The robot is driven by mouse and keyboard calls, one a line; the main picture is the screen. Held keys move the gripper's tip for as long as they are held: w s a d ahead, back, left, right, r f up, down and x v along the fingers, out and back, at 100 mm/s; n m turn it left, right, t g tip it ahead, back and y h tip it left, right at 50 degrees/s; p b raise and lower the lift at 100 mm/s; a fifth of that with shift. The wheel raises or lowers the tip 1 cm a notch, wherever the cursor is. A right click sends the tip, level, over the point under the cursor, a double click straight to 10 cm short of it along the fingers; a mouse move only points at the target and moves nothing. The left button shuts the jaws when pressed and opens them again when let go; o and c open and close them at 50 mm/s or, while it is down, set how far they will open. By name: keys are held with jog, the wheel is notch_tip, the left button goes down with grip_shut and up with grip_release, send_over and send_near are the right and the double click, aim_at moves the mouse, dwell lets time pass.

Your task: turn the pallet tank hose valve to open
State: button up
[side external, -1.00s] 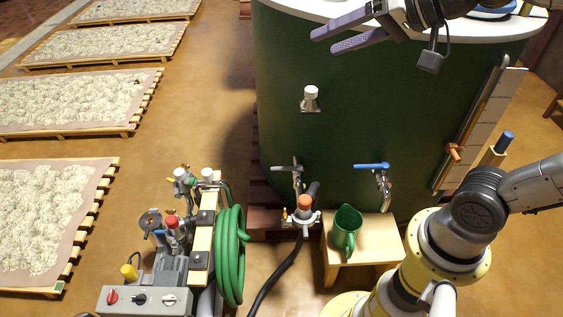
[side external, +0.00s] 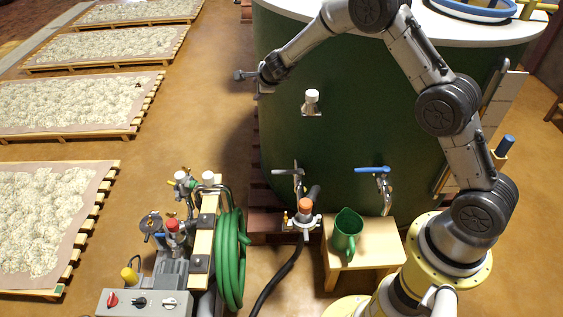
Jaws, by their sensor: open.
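The large green tank (side external: 390,110) stands on a reddish-brown pallet (side external: 262,222). Low on its front is a valve with a grey lever handle (side external: 288,171), which lies crosswise and roughly level. Below it is an orange-capped fitting (side external: 305,204), where a black hose (side external: 285,268) leads away along the floor. My gripper (side external: 240,75) is at the tank's upper left side, well above and left of the grey lever, touching nothing that I can see. It is open and empty, seen small and edge-on.
A blue-handled tap (side external: 372,169) is right of the grey lever, above a wooden stool (side external: 385,245) with a green jug (side external: 346,232). A white-capped fitting (side external: 312,100) sticks out of the tank. A pump cart (side external: 172,270) with a coiled green hose (side external: 231,258) stands left. Floor between cart and pallets is clear.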

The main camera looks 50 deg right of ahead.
notch_tip(320, 180, down, 18)
jog(key=s+d+m+g, duration=0.2)
jog(key=s+g, duration=0.1)
jog(key=g, duration=0.2)
send_near(281, 171)
notch_tip(281, 171, down, 2)
jog(key=shift+w+d+x, duration=0.1)
jog(key=shift+d+x, duration=0.05)
jog(key=shift+x, duration=1.4)
jog(key=shift+w+d+x, duration=0.1)
jog(key=shift+x, duration=1.5)
jog(key=shift+r, duration=0.1)
jog(key=shift+x, duration=0.8)
grip_shut()
